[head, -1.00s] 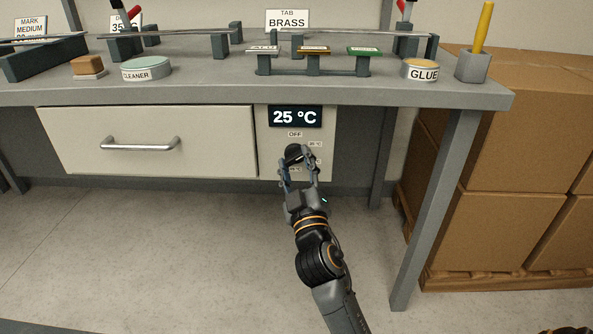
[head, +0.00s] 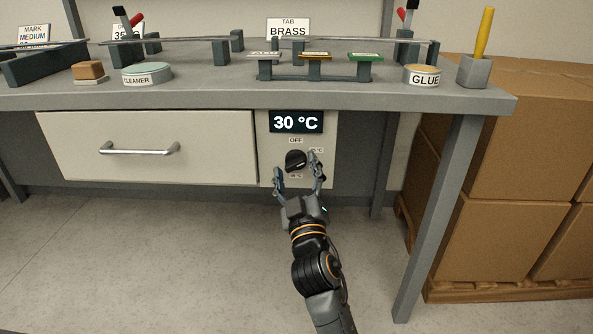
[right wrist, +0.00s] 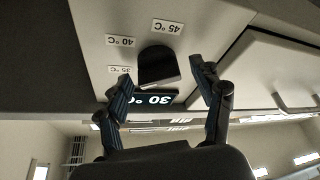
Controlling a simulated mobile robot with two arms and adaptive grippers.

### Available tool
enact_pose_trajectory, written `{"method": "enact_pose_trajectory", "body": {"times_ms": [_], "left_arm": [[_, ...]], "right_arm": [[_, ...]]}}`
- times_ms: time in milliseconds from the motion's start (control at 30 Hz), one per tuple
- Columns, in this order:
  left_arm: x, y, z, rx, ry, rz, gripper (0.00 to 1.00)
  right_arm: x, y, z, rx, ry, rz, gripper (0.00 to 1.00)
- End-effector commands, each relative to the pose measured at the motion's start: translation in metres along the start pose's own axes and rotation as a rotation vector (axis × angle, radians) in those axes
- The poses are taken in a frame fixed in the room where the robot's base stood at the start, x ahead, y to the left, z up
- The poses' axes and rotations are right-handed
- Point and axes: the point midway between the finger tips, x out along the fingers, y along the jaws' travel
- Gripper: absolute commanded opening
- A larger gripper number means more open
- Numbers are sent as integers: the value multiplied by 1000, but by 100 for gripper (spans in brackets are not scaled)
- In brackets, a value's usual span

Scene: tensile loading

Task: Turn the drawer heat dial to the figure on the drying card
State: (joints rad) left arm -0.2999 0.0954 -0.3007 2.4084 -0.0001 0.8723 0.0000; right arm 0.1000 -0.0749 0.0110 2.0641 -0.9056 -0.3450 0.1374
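The black heat dial (head: 295,160) is on the panel right of the drawer (head: 200,150), below a display (head: 296,122) reading 30 °C. Small labels ring it, one reading OFF above. My right gripper (head: 298,174) is open just below and in front of the dial, its fingers apart on either side. In the right wrist view the dial (right wrist: 158,67) lies beyond the open fingertips, with 35, 40 and 45 °C labels near it. A card (head: 122,31) at the back left shows 35 and °C, partly hidden by a black and red handle. My left gripper is not in view.
The bench top (head: 400,97) overhangs the panel and carries a glue pot (head: 421,77), a cleaner tin (head: 147,75) and a rack of tabs (head: 315,62). A bench leg (head: 437,210) and cardboard boxes (head: 500,230) stand to the right. The floor in front is clear.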

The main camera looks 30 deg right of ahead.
Motion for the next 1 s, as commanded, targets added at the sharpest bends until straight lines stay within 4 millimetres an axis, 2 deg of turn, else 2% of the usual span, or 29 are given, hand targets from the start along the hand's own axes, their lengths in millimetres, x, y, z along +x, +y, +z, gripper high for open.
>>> {"method": "enact_pose_trajectory", "body": {"times_ms": [300,467,1000], "left_arm": [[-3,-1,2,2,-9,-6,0],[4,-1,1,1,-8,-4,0],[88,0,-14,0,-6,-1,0]], "right_arm": [[0,0,0,-1,-1,1,68],[1,2,-1,-24,0,-8,68],[3,8,-7,-402,0,-166,68]]}}
